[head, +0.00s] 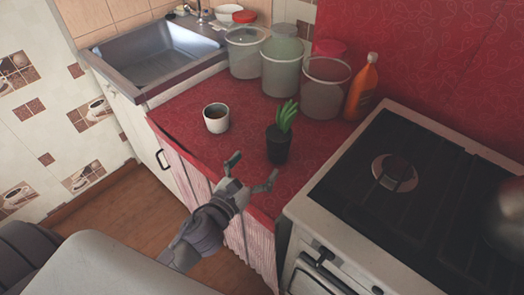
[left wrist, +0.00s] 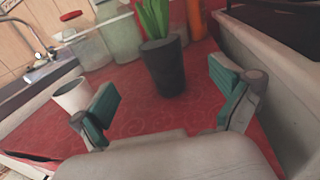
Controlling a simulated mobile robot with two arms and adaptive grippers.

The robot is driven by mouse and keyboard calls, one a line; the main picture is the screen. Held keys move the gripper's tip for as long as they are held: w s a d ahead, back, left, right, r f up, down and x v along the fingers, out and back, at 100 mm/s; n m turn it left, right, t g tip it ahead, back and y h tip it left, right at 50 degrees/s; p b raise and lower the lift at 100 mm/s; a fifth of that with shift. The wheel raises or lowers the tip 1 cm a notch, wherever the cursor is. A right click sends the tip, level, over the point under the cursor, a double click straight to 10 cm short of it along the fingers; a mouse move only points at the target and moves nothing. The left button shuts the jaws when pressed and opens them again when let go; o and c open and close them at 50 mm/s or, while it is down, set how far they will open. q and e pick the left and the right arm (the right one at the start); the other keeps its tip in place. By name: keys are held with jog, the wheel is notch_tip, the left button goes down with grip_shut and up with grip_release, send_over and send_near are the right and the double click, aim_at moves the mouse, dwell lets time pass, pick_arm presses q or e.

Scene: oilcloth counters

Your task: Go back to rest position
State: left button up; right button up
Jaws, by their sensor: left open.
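My left gripper (head: 252,172) is open and empty at the front edge of the red counter (head: 190,110). In the left wrist view its two fingers (left wrist: 168,105) are spread wide with bare red cloth between them. A dark pot with a green plant (head: 279,144) stands upright just beyond the fingers, apart from them; it also shows in the left wrist view (left wrist: 163,67). A white cup with brown contents (head: 216,118) stands left of the plant, and in the left wrist view it is beside the left finger (left wrist: 71,95). My right gripper is in neither view.
Several clear containers (head: 281,66) and an orange bottle (head: 362,87) stand at the back of the counter. A metal sink (head: 150,58) is at the back left. A stove (head: 400,190) borders the counter on the right. The wooden floor (head: 115,215) is bare at the left.

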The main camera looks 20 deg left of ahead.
pick_arm(q)
jog(key=a+n+y, duration=0.1)
jog(key=n, duration=0.3)
jog(key=s+a+f+n+g+y, duration=0.1)
jog(key=a+n, duration=0.1)
jog(key=n, duration=0.1)
jog(key=s+a+f+n+g+y, duration=0.1)
jog(key=n+y, duration=0.1)
jog(key=n, duration=0.2)
jog(key=shift+a+f+n, duration=0.2)
jog(key=shift+a+n, duration=0.05)
jog(key=shift+n, duration=0.05)
jog(key=s+d+f+n+g, duration=0.1)
jog(key=s+f+n+g, duration=0.25)
jog(key=s+n, duration=0.35)
jog(key=s+d+f+n+g+h, duration=0.1)
jog(key=s+f+n+g, duration=0.1)
jog(key=s+n+g, duration=0.5)
jog(key=s+d+f+n+g, duration=0.1)
jog(key=s+f+n+g, duration=0.3)
jog(key=n, duration=0.6)
notch_tip(320, 180, down, 25)
jog(key=s+p, duration=0.1)
jog(key=s, duration=0.2)
jog(key=s+a+f, duration=0.3)
jog(key=s+f, duration=1.1)
jog(key=s, duration=0.2)
jog(key=shift+f+p, duration=0.25)
jog(key=shift+p, duration=0.2)
